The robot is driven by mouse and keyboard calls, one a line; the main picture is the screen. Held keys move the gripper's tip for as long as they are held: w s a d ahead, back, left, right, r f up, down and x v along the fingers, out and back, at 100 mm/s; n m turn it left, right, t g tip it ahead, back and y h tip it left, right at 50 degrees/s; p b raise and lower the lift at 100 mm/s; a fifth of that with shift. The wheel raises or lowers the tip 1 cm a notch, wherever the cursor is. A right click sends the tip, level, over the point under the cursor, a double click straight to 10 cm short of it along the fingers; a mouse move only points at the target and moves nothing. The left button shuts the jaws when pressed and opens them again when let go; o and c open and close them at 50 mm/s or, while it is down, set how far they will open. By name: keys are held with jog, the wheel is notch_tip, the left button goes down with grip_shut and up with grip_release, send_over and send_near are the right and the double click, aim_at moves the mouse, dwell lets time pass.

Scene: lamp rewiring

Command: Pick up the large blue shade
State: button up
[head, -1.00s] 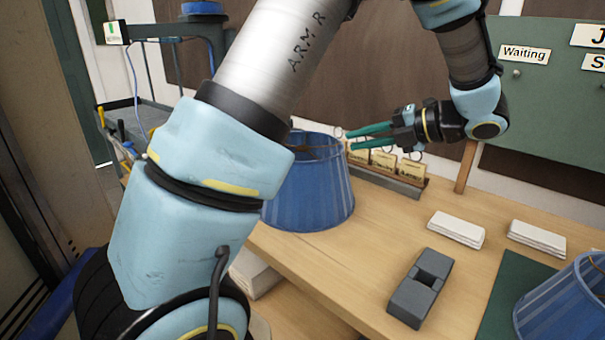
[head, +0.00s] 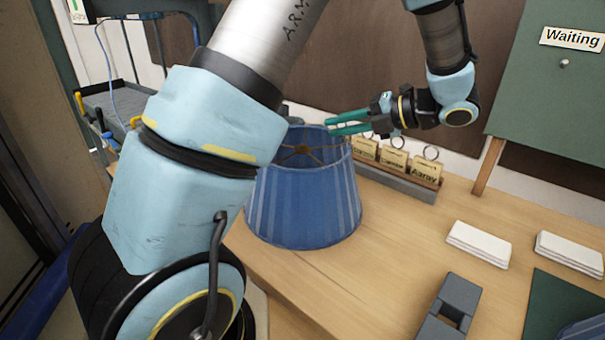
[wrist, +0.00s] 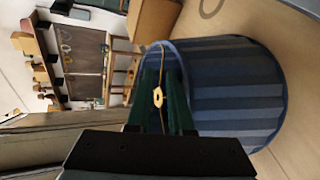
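The large blue shade (head: 305,205) stands upright on the wooden table, narrower end up, with its brass cross-frame (head: 303,149) showing inside the open top. My arm covers part of its left side. My gripper (head: 329,123) comes in from the right, its two green fingers apart and lying roughly level at the shade's top rim. In the wrist view, the fingers (wrist: 164,80) are spread with brass frame showing between them. The striped shade wall (wrist: 235,90) fills the right there. I cannot tell whether the rim lies between the fingers or touches them.
A rack of name tags (head: 400,180) stands close behind the shade. A grey block (head: 450,308), two white stacks (head: 478,243) and a green mat (head: 555,300) lie to the right. A second blue shade (head: 585,331) is partly in view at lower right. Bare tabletop (head: 400,235) lies between.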

jog(key=p+x, duration=0.1)
jog(key=x, duration=0.1)
jog(key=p+x, duration=0.1)
jog(key=x, duration=0.2)
jog(key=shift+s+a+f+p, duration=0.1)
jog(key=shift+a+f+p, duration=0.1)
jog(key=shift+a+p, duration=0.15)
jog(key=shift+a+f, duration=0.25)
grip_shut()
dwell(1.0)
